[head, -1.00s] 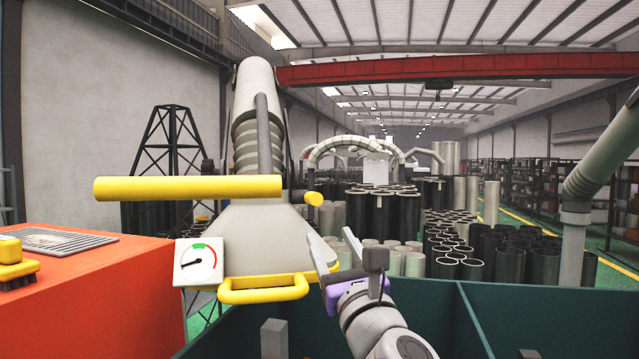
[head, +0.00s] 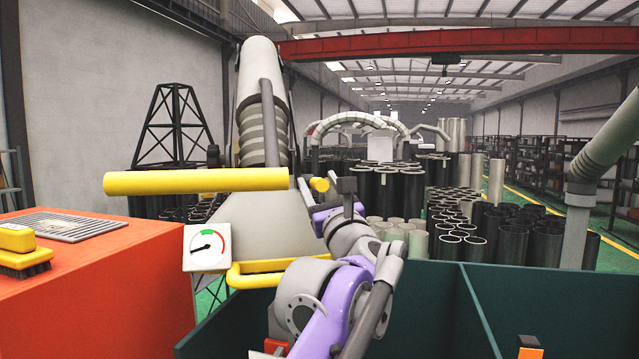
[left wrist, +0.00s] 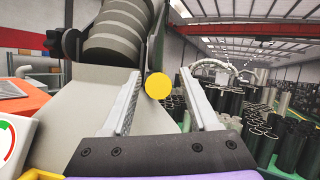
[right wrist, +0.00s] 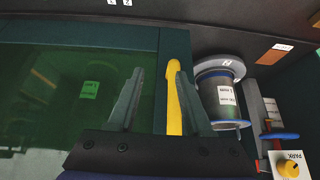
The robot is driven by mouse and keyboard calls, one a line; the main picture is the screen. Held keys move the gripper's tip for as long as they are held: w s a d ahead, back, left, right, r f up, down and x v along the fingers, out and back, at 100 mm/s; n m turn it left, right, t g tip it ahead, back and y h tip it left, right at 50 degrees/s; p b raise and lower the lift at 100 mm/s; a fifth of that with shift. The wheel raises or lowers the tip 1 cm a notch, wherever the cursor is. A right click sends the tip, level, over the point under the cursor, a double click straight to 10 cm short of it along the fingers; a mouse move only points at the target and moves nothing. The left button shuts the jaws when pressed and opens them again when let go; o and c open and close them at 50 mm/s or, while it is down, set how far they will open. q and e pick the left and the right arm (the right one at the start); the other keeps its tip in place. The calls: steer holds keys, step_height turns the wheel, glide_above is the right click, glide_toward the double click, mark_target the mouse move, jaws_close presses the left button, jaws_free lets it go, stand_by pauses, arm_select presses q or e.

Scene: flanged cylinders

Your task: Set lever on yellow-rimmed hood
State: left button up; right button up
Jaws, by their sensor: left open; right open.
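The hood is a grey flared duct (head: 262,222) with a yellow rim and bar (head: 275,270) along its lower edge. A thick yellow bar (head: 195,181) runs level across its front. A short yellow knob (head: 319,184), which seems to be the lever's end, sticks out at the hood's right side. My left gripper (head: 326,190) is open at this knob. In the left wrist view the knob's round end (left wrist: 158,86) appears between the spread fingers, with clear gaps both sides. My right gripper (right wrist: 162,74) is open and shows only in the right wrist view.
A dial gauge (head: 207,247) hangs at the hood's front left. An orange cabinet (head: 90,285) with a yellow brush (head: 22,250) stands left. A dark green bin (head: 420,290) lies in front. The right wrist view shows a yellow bar (right wrist: 173,100) beside a flanged cylinder (right wrist: 222,98).

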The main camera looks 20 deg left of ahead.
arm_select(q)
steer(key=shift+c, duration=0.3)
jaws_close()
stand_by(1.2)
